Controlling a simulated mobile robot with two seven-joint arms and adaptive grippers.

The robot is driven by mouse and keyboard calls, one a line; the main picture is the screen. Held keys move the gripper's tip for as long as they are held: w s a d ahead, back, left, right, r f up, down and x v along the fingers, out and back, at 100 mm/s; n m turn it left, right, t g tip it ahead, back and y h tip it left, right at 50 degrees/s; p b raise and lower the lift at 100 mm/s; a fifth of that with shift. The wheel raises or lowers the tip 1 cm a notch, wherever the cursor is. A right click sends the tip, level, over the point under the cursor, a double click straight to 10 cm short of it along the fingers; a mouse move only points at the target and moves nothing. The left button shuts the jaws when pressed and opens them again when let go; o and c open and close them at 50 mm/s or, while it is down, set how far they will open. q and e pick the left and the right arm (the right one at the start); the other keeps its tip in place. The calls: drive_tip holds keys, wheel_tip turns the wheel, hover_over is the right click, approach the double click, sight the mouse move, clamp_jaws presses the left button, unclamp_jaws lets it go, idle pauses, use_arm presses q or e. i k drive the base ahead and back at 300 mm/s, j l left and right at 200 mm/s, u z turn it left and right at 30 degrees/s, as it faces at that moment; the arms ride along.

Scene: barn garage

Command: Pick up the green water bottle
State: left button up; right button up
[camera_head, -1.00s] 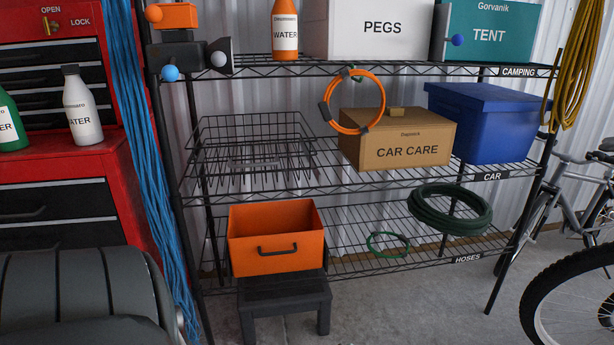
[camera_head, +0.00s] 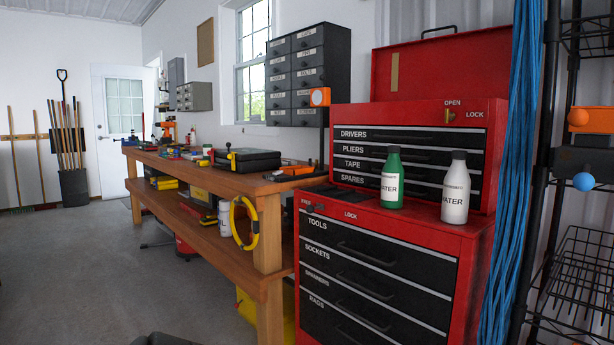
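The green water bottle (camera_head: 392,178) stands upright on the top ledge of the red tool chest's lower cabinet (camera_head: 470,237). A dark rounded shape at the bottom edge looks like part of my own body.
A wooden workbench (camera_head: 268,215) with tools and a black case (camera_head: 247,159) runs back to the left. A blue rope bundle (camera_head: 510,170) and a black wire shelf (camera_head: 572,285) are on the right. The grey floor (camera_head: 90,270) at left is open.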

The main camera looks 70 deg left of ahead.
sight(393, 173)
drive_tip(key=u, duration=1.85)
